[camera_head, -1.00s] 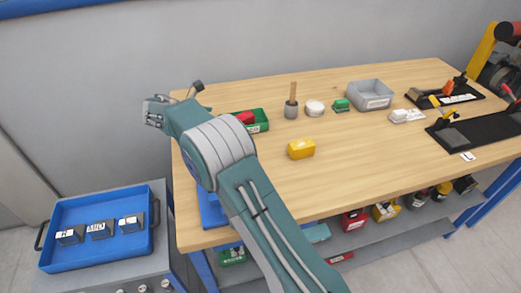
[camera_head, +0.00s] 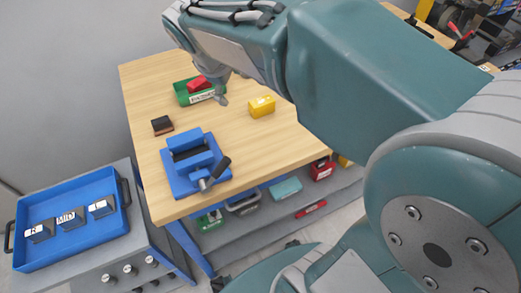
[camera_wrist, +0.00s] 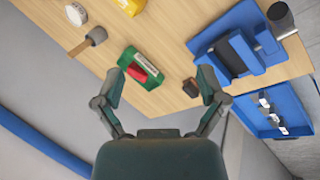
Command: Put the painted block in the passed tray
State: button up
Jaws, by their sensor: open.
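A red block (camera_head: 198,82) lies in a green tray (camera_head: 183,96) on the wooden table; the tray's white label is too small to read. In the wrist view the red block (camera_wrist: 138,74) and green tray (camera_wrist: 128,57) show near the left finger. My gripper (camera_wrist: 158,84) is open and empty, pointing down above the table. In the head view it (camera_head: 221,92) is partly hidden by my arm. A small dark block with a brown side (camera_head: 162,125) sits left of the tray; it also shows beside the right finger (camera_wrist: 190,88). Which block is the painted one is unclear.
A blue vise (camera_head: 180,185) with a dark handle stands at the table's front left corner. A yellow box (camera_head: 262,106) sits right of the green tray. A blue tray (camera_head: 75,254) with labelled blocks rests on a lower cabinet at left. Bare tabletop lies between.

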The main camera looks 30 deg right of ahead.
jog(key=s+f+m+t+y, duration=0.1)
jog(key=s+m, duration=0.3)
jog(key=s, duration=0.4)
jog(key=s+a+f+m+t+y, duration=0.1)
jog(key=s+m, duration=0.3)
jog(key=s, duration=0.4)
jog(key=shift+s+f+y, duration=0.15)
jog(key=shift+f+y, duration=0.6)
jog(key=shift+y, duration=0.05)
